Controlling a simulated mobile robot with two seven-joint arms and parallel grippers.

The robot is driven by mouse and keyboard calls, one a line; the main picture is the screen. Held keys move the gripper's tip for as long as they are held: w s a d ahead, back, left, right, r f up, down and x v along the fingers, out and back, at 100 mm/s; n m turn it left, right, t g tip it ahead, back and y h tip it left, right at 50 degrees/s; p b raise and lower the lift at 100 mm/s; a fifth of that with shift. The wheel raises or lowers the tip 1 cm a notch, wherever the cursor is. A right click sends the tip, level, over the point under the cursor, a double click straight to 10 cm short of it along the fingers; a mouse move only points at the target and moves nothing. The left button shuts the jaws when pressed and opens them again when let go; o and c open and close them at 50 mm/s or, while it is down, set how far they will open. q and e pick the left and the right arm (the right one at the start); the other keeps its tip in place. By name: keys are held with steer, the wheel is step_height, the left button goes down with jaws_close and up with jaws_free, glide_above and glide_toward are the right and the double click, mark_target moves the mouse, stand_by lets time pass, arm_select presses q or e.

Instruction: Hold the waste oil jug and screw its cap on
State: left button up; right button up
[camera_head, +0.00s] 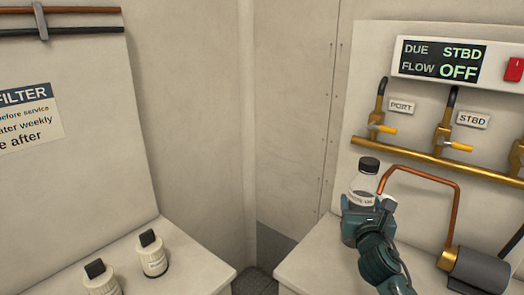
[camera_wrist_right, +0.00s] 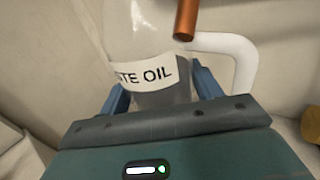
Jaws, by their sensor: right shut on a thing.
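The waste oil jug (camera_head: 364,182) is a clear, upright jug with a white label and dark liquid low inside. It is at the right counter's back left corner. A black cap (camera_head: 369,164) sits at its top; I cannot tell how tight it is. My right gripper (camera_head: 368,208) is shut on the jug's lower body. In the right wrist view the fingers flank the jug (camera_wrist_right: 140,78) below its "TE OIL" label, and the cap is out of frame. My left gripper is not in view.
A bent copper pipe (camera_head: 432,173) passes close to the jug's right side, joined to a grey cylinder (camera_head: 480,268). Brass valves (camera_head: 443,135) line the wall behind. Two white bottles with black caps (camera_head: 152,256) stand on the left counter. A gap separates the counters.

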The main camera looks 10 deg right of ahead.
steer(key=s+a+f+n+y, duration=0.2)
steer(key=s+a+y, duration=0.1)
steer(key=s+a, duration=0.5)
steer(key=s+a+f+n+t+y, duration=0.1)
steer(key=s+a+f+n+y, duration=0.1)
steer(key=s+a, duration=0.5)
steer(key=s+y, duration=0.1)
steer(key=s, duration=0.2)
steer(key=shift+s+a, duration=0.15)
steer(key=shift+a, duration=0.25)
steer(key=shift+a+r+y, duration=0.1)
steer(key=shift+a+y, duration=0.05)
steer(key=shift+y, duration=0.15)
steer(key=w+a+n+g+y, duration=0.2)
steer(key=a+n+g+y, duration=0.2)
steer(key=a+n+y, duration=0.4)
steer(key=shift+w+a+r+y, duration=0.35)
steer(key=shift+a+y, duration=1.25)
steer(key=shift+a, duration=1.5)
steer(key=shift+s+r, duration=0.1)
